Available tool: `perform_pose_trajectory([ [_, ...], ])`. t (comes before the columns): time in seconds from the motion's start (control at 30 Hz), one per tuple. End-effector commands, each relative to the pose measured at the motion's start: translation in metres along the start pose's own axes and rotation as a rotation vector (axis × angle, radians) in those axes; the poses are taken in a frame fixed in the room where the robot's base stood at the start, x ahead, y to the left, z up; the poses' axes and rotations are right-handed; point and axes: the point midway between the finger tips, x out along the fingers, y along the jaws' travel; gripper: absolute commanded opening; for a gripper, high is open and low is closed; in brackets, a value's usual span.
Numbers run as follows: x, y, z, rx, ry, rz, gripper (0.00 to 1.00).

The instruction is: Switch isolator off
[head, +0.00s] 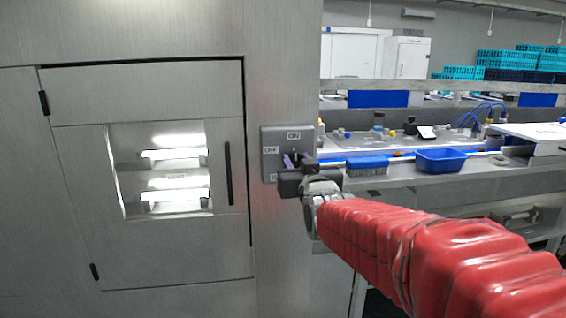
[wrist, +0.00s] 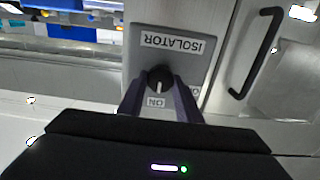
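The isolator is a grey plate (head: 270,134) on the steel panel right of the cabinet door, with ON at its top and OFF at its left in the head view. In the wrist view the plate (wrist: 150,38) appears upside down. Its round dark knob (wrist: 160,77) has a white mark towards the ON label. My gripper (head: 296,161) is in front of the plate, hiding its lower part in the head view. In the wrist view my gripper (wrist: 158,88) has its fingers apart, one on each side of the knob. I cannot tell whether they touch it.
A cabinet door with a lit window (head: 176,173) and a dark handle (head: 228,173) stands left of the plate. The handle (wrist: 256,52) shows at right in the wrist view. A bench with a blue tray (head: 440,160) and a blue brush (head: 367,166) lies to the right.

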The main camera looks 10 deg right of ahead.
Motion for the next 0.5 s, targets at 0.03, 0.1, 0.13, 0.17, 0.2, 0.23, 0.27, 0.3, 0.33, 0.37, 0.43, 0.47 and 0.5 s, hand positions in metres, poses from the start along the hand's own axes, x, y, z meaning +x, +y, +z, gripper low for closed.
perform_pose_trajectory([
  [0.03,-0.0001,0.0,0.0,0.0,0.0,0.0,0.27],
  [0.1,-0.0001,-0.0001,0.0,0.0,0.0,0.0,0.22],
  [0.13,-0.0001,-0.0001,0.0,0.0,0.0,0.0,0.2],
  [0.17,-0.0001,-0.0001,0.0,0.0,0.0,0.0,0.18],
  [0.2,-0.0001,-0.0001,0.0,0.0,0.0,0.0,0.15],
  [0.23,-0.0001,-0.0001,0.0,0.0,0.0,0.0,0.13],
  [0.27,-0.0001,-0.0001,0.0,0.0,0.0,0.0,0.11],
  [0.3,-0.0001,-0.0048,0.0,0.001,0.0,-0.003,0.09],
  [0.33,-0.0001,-0.003,0.0,-0.001,0.0,-0.002,0.09],
  [0.37,-0.0001,-0.0021,0.0,-0.001,0.0,-0.001,0.09],
  [0.43,-0.0001,-0.0015,0.0,-0.003,0.0,-0.001,0.09],
  [0.47,-0.0001,-0.0014,0.0,-0.005,0.0,-0.001,0.09],
  [0.5,-0.0001,-0.0012,0.0001,-0.009,0.0,-0.001,0.09],
])
